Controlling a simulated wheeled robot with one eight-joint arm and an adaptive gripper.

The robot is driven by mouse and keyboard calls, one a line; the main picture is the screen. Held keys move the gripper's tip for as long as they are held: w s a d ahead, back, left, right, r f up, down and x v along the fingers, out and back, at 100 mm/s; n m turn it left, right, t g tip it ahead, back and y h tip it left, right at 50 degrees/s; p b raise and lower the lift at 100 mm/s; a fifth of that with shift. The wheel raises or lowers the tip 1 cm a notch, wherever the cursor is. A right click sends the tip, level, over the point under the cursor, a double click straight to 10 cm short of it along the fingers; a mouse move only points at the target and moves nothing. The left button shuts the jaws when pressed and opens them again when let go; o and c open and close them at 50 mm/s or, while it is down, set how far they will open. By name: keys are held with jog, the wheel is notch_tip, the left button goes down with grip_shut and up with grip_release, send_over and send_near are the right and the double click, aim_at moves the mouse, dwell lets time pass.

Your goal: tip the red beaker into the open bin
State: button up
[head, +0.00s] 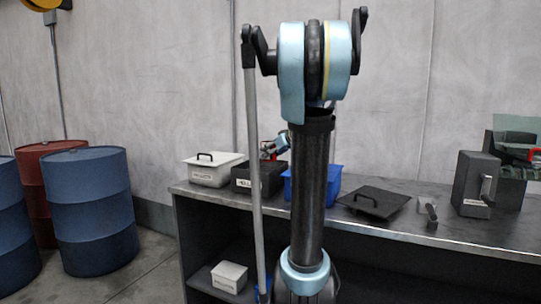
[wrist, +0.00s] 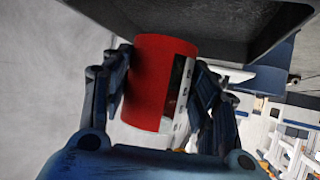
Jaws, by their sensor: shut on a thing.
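The red beaker (wrist: 158,85) fills the middle of the wrist view, with a dark and white marked strip down its right side. My gripper (wrist: 160,90) is shut on it, with one blue finger at each side. In the head view my gripper (head: 280,145) is small, partly hidden by my arm, with the red beaker (head: 266,152) just above the black bin (head: 258,182). That bin has no lid visible on it, and its inside is hidden. A dark bin wall (wrist: 225,25) lies close beyond the beaker in the wrist view. The beaker's exact tilt and contents cannot be told.
A lidded white bin (head: 212,172) stands left of the black bin, and a blue bin (head: 333,182) stands right, partly behind my arm. A black lid (head: 374,203) lies on the bench (head: 420,238). A grey handled box (head: 474,182) stands further right. Barrels (head: 92,210) stand left.

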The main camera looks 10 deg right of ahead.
jog(key=g+h, duration=0.2)
jog(key=d+n+h, duration=0.1)
jog(key=shift+s+f+g, duration=0.2)
jog(key=shift+s+g, duration=0.15)
jog(key=shift+g, duration=0.05)
jog(key=shift+s+d+f+n+g+h, duration=0.1)
jog(key=shift+n+g+h, duration=0.1)
jog(key=shift+g+h, duration=0.35)
jog(key=shift+f+n+g+h, duration=0.1)
jog(key=shift+n+g+h, duration=0.1)
jog(key=shift+g+h, duration=0.35)
jog(key=shift+r+n+g+h, duration=0.3)
jog(key=shift+r+g+h, duration=0.6)
jog(key=shift+h, duration=0.4)
jog(key=shift+w+a+r+n+g+h, duration=0.25)
jog(key=shift+r+g+h, duration=0.35)
jog(key=shift+h, duration=0.3)
jog(key=shift+w+a+r+n+g+h, duration=0.15)
jog(key=shift+a+r+n+g+h, duration=0.1)
jog(key=shift+r+g+h, duration=0.5)
jog(key=shift+w+a+r+n+g+h, duration=0.2)
jog(key=shift+w+a+r+g+h, duration=0.15)
jog(key=shift+h, duration=0.55)
jog(key=shift+w+a+r+n+g+h, duration=0.1)
jog(key=shift+a+r+n+g+h, duration=0.2)
jog(key=shift+h, duration=0.55)
jog(key=shift+w+a+r+g+h, duration=0.25)
jog(key=shift+w+a+g+h, duration=0.2)
jog(key=shift+g+h, duration=0.4)
jog(key=shift+s, duration=0.1)
